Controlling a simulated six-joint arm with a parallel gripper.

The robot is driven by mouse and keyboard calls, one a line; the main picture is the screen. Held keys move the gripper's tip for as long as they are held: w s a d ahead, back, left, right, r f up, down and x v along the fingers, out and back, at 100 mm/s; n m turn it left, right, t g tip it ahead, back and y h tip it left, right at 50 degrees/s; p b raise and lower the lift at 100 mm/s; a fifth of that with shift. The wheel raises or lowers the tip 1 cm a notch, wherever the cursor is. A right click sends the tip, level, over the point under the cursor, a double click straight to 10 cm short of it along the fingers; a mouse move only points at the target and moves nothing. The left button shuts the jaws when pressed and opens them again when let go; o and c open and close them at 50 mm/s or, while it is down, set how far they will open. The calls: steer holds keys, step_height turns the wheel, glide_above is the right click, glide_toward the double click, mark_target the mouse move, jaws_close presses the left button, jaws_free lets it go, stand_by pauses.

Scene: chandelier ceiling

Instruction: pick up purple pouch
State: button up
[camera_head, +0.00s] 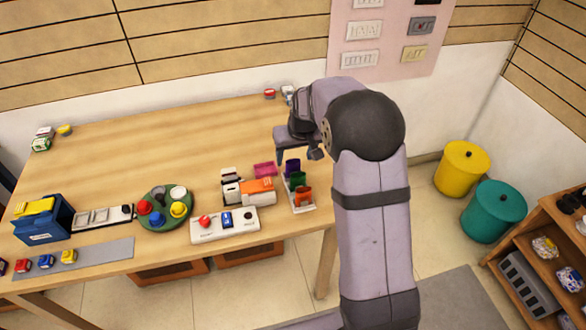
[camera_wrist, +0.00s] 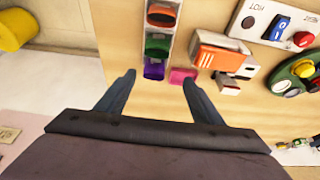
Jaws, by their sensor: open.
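A white rack (camera_head: 306,207) holds a purple pouch-like item (camera_head: 292,166), a green one (camera_head: 297,179) and an orange one (camera_head: 303,197) in a row. In the wrist view the purple item (camera_wrist: 154,71) is at the row's near end, beyond and between my fingertips. A flat magenta piece (camera_head: 264,170) lies on the table just left of the rack; it also shows in the wrist view (camera_wrist: 182,76) by the right fingertip. My gripper (camera_head: 298,156) is open and empty, above the table near the purple item. The wrist view shows both fingers (camera_wrist: 159,77) apart.
An orange-and-white box (camera_head: 258,191) stands left of the rack, close to a white panel (camera_head: 225,224) with a red knob. A green round tray (camera_head: 165,208) sits further left. The back middle of the table (camera_head: 180,140) is clear.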

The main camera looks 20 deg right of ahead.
mark_target(293, 161)
steer(key=shift+w+d+f+p, duration=0.15)
steer(key=shift+w+f, duration=0.25)
steer(key=shift+w, duration=0.25)
steer(key=shift+w+d+f+p, duration=0.15)
steer(key=shift+w+f, duration=0.25)
steer(key=shift+w, duration=0.25)
steer(key=shift+w+d+f+p, duration=0.15)
steer(key=shift+w+f, duration=0.25)
steer(key=shift+w, duration=0.25)
steer(key=shift+a+f, duration=0.1)
steer(key=shift+t, duration=0.3)
steer(key=shift+s+p+x, duration=0.2)
steer(key=shift+p+x, duration=1.1)
steer(key=shift+x, duration=1.15)
steer(key=shift+f, duration=0.1)
steer(key=c, duration=1.4)
step_height(293, 161, up, 10)
steer(key=b, duration=0.3)
steer(key=a+f+p, duration=0.2)
steer(key=a+p, duration=0.4)
steer(key=a, duration=1.4)
steer(key=shift+a, duration=0.15)
